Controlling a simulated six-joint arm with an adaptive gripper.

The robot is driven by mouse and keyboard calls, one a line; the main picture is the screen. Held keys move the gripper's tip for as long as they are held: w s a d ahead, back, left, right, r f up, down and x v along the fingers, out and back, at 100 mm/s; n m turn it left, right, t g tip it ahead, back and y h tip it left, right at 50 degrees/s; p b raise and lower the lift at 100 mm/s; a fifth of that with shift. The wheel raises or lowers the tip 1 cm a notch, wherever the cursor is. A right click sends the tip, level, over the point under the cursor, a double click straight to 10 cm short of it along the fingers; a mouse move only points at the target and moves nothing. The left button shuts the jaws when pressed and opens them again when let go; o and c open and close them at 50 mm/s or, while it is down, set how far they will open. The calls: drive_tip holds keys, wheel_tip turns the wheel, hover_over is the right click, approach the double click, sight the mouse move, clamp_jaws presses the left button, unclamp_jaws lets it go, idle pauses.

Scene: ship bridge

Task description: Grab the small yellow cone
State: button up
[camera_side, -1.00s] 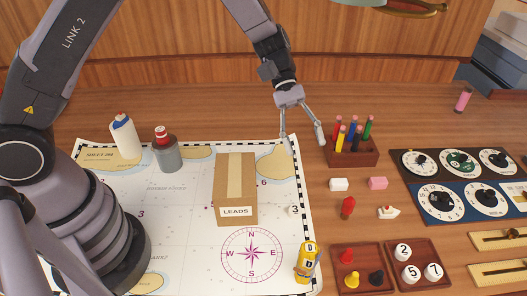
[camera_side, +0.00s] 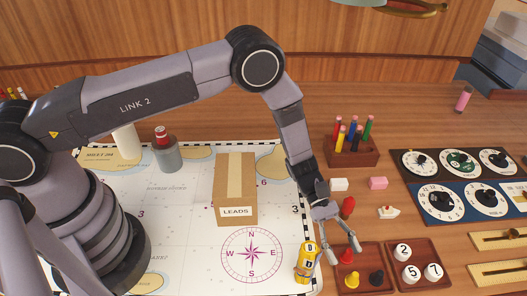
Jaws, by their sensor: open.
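The small yellow cone (camera_side: 352,280) stands in the left wooden tray (camera_side: 378,248) at the lower right of the side view. A red cone (camera_side: 347,256) stands just behind it and a black cone (camera_side: 376,278) to its right, in the same tray. My gripper (camera_side: 345,256) is open and points down over the tray's left part. Its fingers show on either side of the red cone in the picture, behind the yellow cone. I cannot tell how high the fingertips are above the tray.
A yellow battery (camera_side: 306,262) stands left of the tray. A second tray (camera_side: 420,283) with numbered white pieces is to the right. A red peg-like piece (camera_side: 348,206) stands close behind my gripper. A cardboard box (camera_side: 221,190) marked LEADS and a pencil block (camera_side: 345,157) stand farther back.

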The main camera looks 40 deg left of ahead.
sight(356, 274)
drive_tip(key=shift+w+f+x, duration=0.1)
drive_tip(key=shift+f+x, duration=0.1)
drive_tip(key=shift+x, duration=1.15)
drive_tip(key=shift+w+f+x, duration=0.15)
drive_tip(key=shift+x, duration=1.25)
drive_tip(key=shift+a, duration=0.1)
clamp_jaws()
